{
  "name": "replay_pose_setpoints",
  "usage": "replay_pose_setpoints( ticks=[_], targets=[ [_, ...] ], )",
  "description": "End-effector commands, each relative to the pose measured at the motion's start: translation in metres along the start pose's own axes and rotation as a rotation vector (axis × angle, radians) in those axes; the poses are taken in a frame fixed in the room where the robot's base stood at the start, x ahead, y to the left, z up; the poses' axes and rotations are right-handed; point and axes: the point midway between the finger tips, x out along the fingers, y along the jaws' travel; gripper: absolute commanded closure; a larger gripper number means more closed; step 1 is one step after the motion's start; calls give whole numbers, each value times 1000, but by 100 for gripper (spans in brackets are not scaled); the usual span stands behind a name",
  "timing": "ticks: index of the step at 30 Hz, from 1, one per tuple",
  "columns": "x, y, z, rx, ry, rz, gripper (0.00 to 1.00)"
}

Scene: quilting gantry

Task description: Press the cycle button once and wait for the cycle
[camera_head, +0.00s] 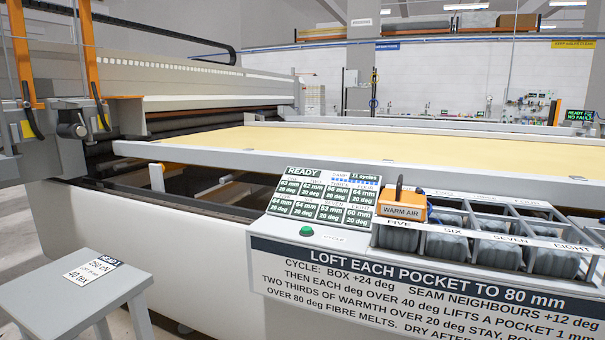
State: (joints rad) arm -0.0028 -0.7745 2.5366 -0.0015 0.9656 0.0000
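The green round cycle button (306,231) sits on the pale panel at the near side of the machine, left of a small "CYCLE" label. Nothing covers it. Just behind it, a display (322,196) reads "READY" and "11 cycles", with a grid of pocket readings in mm, all seemingly at 20 deg. An orange "WARM AIR" box (403,207) with a handle stands to the right of the display. Grey padded pockets (447,243) sit in a divided rack beside it; labels FIVE to EIGHT show along its front. My gripper is not in view.
A sign (420,290) below the panel starts "LOFT EACH POCKET TO 80 mm". A grey stool (75,292) with a printed card stands at front left. The yellow quilting bed (350,143) and its rails lie behind the panel. A far-right screen (579,116) reads "READY, NO FAULT".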

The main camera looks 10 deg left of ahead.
Motion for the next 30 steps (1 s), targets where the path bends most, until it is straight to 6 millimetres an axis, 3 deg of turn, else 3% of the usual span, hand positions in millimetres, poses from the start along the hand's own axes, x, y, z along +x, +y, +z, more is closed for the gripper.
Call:
replay_pose_setpoints(
  ticks=[1, 12, 13, 30],
  targets=[
    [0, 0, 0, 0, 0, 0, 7],
    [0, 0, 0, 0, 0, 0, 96],
    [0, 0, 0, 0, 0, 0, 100],
    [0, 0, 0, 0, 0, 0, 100]
  ],
)
